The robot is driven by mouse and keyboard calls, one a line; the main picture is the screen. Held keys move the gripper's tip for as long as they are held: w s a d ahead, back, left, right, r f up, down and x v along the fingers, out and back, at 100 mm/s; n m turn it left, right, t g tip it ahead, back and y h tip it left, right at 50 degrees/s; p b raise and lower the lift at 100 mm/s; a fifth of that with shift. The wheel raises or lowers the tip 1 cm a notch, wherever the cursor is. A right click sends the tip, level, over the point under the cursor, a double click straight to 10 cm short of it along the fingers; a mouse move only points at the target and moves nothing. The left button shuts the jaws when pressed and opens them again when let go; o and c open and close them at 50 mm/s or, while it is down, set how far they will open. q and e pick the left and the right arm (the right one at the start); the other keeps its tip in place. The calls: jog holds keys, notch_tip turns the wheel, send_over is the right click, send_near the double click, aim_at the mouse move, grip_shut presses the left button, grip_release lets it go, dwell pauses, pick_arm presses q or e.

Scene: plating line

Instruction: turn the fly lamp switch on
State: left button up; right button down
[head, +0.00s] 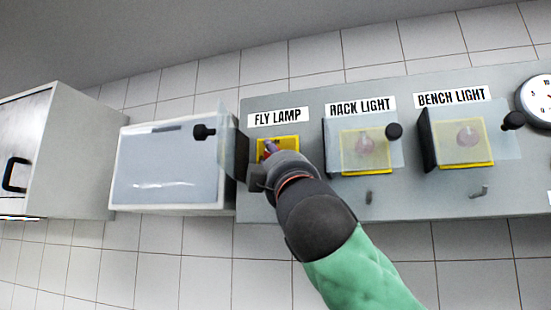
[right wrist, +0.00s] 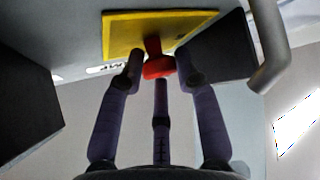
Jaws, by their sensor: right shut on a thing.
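The fly lamp switch is a red toggle (right wrist: 158,67) on a yellow plate (right wrist: 122,34), under the "FLY LAMP" label (head: 278,117) on the grey wall panel. In the head view its yellow plate (head: 291,143) is partly hidden by my right gripper (head: 268,150). Its clear cover (head: 233,146) is swung open to the left, with a black knob (head: 204,132). In the right wrist view my right gripper (right wrist: 158,80) has its purple fingers closed around the red toggle. Which way the toggle is tilted is hard to tell. My left gripper is not in view.
To the right, the rack light switch (head: 365,142) and the bench light switch (head: 467,134) sit behind closed clear covers with black knobs. A gauge (head: 538,98) is at the far right. A white box (head: 165,205) and a cabinet (head: 75,150) stand to the left.

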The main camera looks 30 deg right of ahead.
jog(key=c, duration=1.2)
grip_release()
jog(key=shift+r, duration=0.15)
jog(key=shift+a, duration=0.15)
jog(key=shift+v, duration=6)
jog(key=shift+w, duration=0.1)
